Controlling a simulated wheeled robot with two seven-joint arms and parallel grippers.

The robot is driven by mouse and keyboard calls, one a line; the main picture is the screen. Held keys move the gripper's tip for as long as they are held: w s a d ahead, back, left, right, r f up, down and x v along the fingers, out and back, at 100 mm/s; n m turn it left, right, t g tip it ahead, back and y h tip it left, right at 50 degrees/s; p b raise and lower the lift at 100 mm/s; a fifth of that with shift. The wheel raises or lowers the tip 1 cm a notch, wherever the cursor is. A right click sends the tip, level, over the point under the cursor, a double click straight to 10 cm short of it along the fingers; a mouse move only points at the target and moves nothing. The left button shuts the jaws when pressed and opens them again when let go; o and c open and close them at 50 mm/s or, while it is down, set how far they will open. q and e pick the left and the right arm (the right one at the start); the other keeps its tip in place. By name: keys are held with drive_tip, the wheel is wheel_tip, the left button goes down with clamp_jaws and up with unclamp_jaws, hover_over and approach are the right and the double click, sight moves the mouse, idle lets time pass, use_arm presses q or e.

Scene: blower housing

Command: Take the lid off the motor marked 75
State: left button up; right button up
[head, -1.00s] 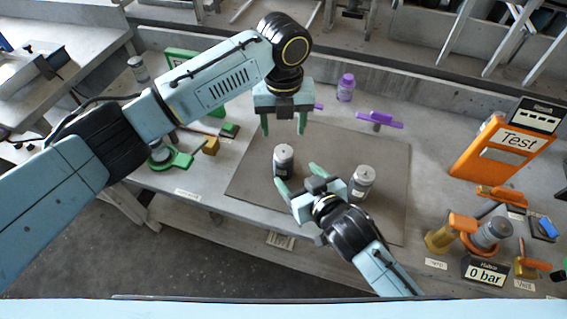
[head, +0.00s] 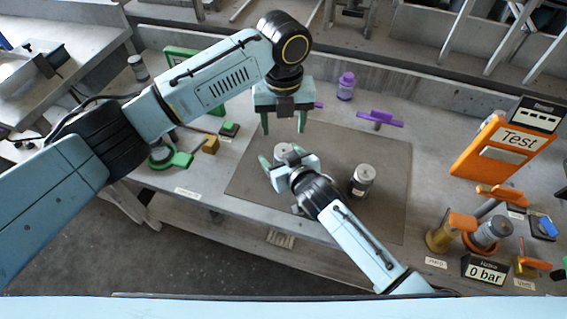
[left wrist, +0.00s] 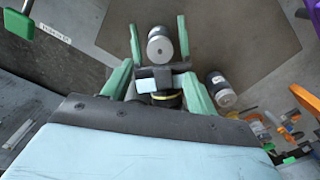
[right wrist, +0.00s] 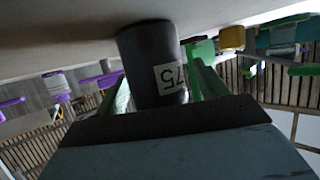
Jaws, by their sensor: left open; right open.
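The motor marked 75 (right wrist: 150,60) is a dark cylinder in the right wrist view, its label showing between the fingers of my right gripper (right wrist: 163,82). In the head view, only its grey lid (head: 283,148) shows behind that open gripper (head: 287,162). The left wrist view shows the right fingers on either side of the motor (left wrist: 160,45); whether they touch it, I cannot tell. My left gripper (head: 284,127) is open and empty, pointing down above and behind this motor. A second grey-topped motor (head: 362,180) stands to the right on the mat; its mark is unreadable.
The brown mat (head: 330,140) has free room behind and right of the motors. A purple bottle (head: 346,87) and purple clamp (head: 380,119) stand behind it. An orange Test unit (head: 510,145) and brass fittings (head: 440,235) are right; green fixtures (head: 170,158) are left.

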sight(282, 145)
drive_tip(key=shift+c, duration=0.2)
drive_tip(key=c, duration=1.4)
use_arm(q)
drive_tip(key=shift+o, duration=0.4)
drive_tip(key=r+n, duration=0.2)
drive_tip(key=n, duration=0.1)
drive_tip(key=r+n, duration=0.1)
drive_tip(key=n, duration=0.1)
drive_tip(key=shift+w+a, duration=0.15)
drive_tip(key=shift+w, duration=0.05)
wheel_tip(282, 145, down, 11)
drive_tip(key=n, duration=0.3)
drive_tip(key=shift+r+n, duration=0.1)
drive_tip(key=shift+n, duration=0.2)
drive_tip(key=shift+c, duration=0.3)
drive_tip(key=c, duration=1.1)
